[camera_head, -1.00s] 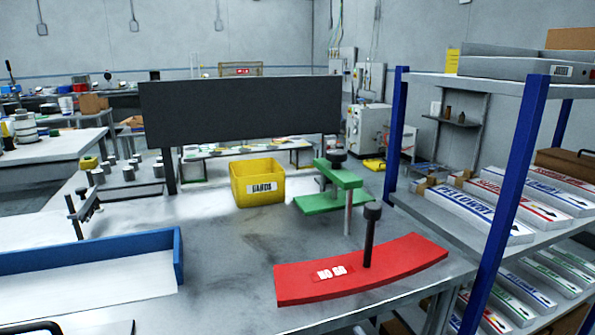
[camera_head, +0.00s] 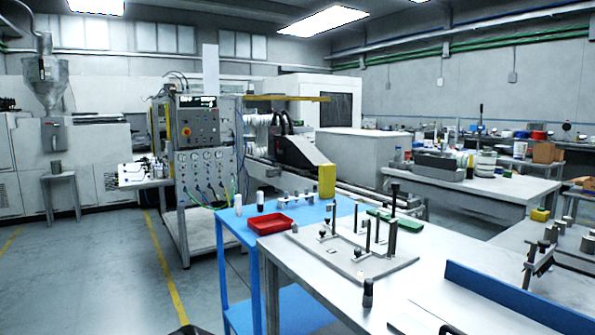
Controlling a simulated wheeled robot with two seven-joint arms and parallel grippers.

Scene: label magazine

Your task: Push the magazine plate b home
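I cannot make out which thing, if any, is the magazine plate b; no label naming it is readable. A flat grey base plate (camera_head: 378,266) with several upright dark posts and small clamps lies on the near white table. A control cabinet (camera_head: 197,130) with a display, a red button, several gauges and hoses stands left of centre, with a long machine behind it to the right. Neither gripper can be recognised in view. Small dark shapes are cut off at the bottom edge, and I cannot tell what they are.
A blue table (camera_head: 232,240) holds a red tray (camera_head: 271,224) and a yellow block (camera_head: 327,181). The near white table (camera_head: 310,262) carries a dark cylinder (camera_head: 368,293); a blue-walled tray (camera_head: 500,292) is at right. Open floor (camera_head: 110,270) with yellow lines lies left.

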